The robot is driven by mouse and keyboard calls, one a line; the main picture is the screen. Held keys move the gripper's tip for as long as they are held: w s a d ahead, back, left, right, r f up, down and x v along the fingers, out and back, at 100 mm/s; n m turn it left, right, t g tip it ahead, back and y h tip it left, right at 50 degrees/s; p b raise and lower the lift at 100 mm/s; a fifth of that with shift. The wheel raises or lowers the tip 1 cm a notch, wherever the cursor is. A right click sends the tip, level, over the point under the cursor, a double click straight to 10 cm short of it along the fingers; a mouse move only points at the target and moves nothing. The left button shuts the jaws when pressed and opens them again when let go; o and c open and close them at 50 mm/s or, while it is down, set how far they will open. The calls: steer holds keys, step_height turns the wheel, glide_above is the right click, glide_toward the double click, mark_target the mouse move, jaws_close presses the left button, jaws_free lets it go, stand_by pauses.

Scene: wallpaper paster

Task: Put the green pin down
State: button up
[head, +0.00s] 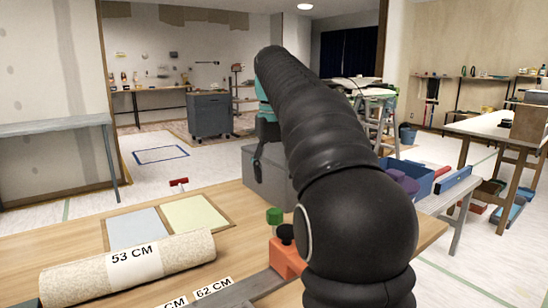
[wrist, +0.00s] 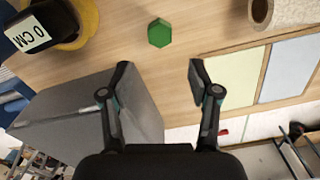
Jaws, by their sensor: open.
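The green pin (head: 274,216) stands upright on the wooden table, just behind the orange block, in the head view. In the wrist view the pin's green six-sided top (wrist: 160,33) shows beyond my fingertips, roughly centred between them. My gripper (wrist: 158,68) is open, with nothing between its fingers, and is apart from the pin. In the head view my black arm hides much of the gripper, whose teal and black part shows above the grey box.
A grey box (head: 266,176) stands beside the pin; it also lies under my left finger in the wrist view.

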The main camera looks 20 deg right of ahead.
steer(key=shift+r, duration=1)
